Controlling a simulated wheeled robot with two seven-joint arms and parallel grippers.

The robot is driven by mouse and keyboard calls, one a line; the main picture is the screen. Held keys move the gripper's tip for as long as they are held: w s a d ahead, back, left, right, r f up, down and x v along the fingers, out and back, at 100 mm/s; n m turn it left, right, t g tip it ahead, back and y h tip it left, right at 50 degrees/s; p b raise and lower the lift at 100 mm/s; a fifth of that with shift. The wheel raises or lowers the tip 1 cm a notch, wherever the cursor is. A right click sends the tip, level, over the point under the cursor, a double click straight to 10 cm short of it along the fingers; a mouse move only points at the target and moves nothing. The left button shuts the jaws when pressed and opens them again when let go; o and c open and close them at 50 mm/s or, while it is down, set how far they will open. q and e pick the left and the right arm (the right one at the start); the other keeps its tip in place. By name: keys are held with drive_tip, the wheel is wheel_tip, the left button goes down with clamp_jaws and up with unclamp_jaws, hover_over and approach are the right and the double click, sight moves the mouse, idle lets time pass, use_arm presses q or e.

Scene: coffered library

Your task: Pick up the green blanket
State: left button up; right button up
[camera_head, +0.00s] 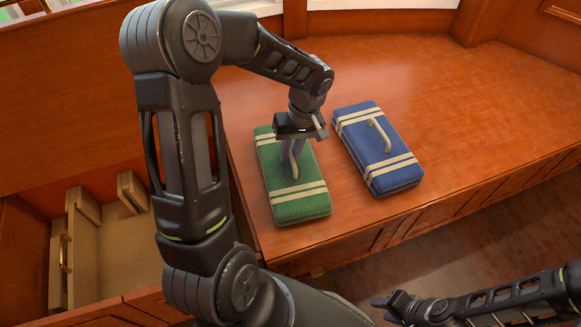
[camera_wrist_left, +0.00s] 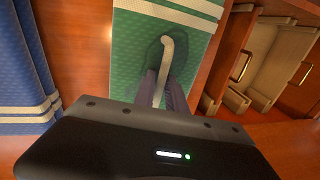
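The green blanket (camera_head: 298,204) is a folded bundle with cream straps and a cream handle, lying flat on the wooden desk. It also shows in the left wrist view (camera_wrist_left: 130,60). My left gripper (camera_head: 292,168) points down over its middle. In the left wrist view, the two dark fingers (camera_wrist_left: 164,88) stand close on either side of the handle (camera_wrist_left: 167,52) and appear shut on it. The finger tips are partly hidden by the handle and shadow. My right gripper (camera_head: 384,302) is low at the bottom of the head view, away from the blanket; its finger gap is unclear.
A similar blue bundle (camera_head: 365,150) with cream straps and handle lies just right of the green one. The desk (camera_head: 450,110) is clear to the right and behind. An open drawer area (camera_head: 110,240) is at the left. The desk's front edge runs below the bundles.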

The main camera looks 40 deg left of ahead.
use_arm(q)
drive_tip(key=shift+c, duration=0.4)
clamp_jaws()
idle(1.1)
